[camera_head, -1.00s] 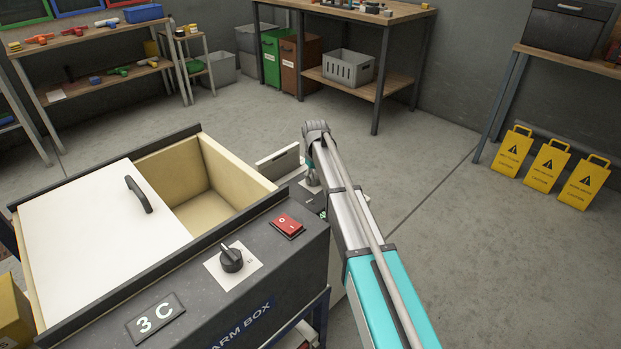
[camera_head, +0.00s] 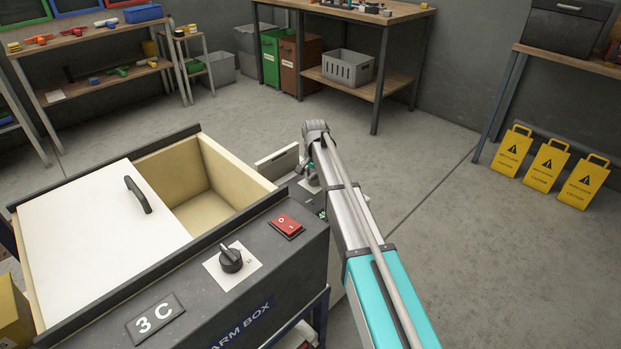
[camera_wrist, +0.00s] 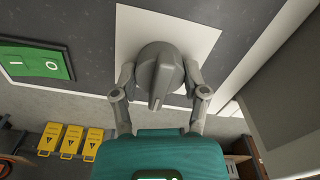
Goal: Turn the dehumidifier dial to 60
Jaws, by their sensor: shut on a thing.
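In the wrist view a round grey dial (camera_wrist: 160,72) with a raised ridge sits on a white plate (camera_wrist: 127,35) on a dark grey panel. The ridge runs roughly toward the bottom of the picture. My gripper (camera_wrist: 159,80) is shut on the dial, one finger on each side. No scale numbers can be read on the plate. In the head view my arm hides most of this unit; only a bit of its dark panel and a small green glow (camera_head: 323,214) show beside the arm. Its readout cannot be read.
A green rocker switch (camera_wrist: 35,63) is left of the dial. The warm box (camera_head: 205,295), with its own black dial (camera_head: 230,260), red switch (camera_head: 287,226) and "3 C" display (camera_head: 155,318), stands close left of my arm. Yellow caution signs (camera_head: 546,164) stand right; floor between is clear.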

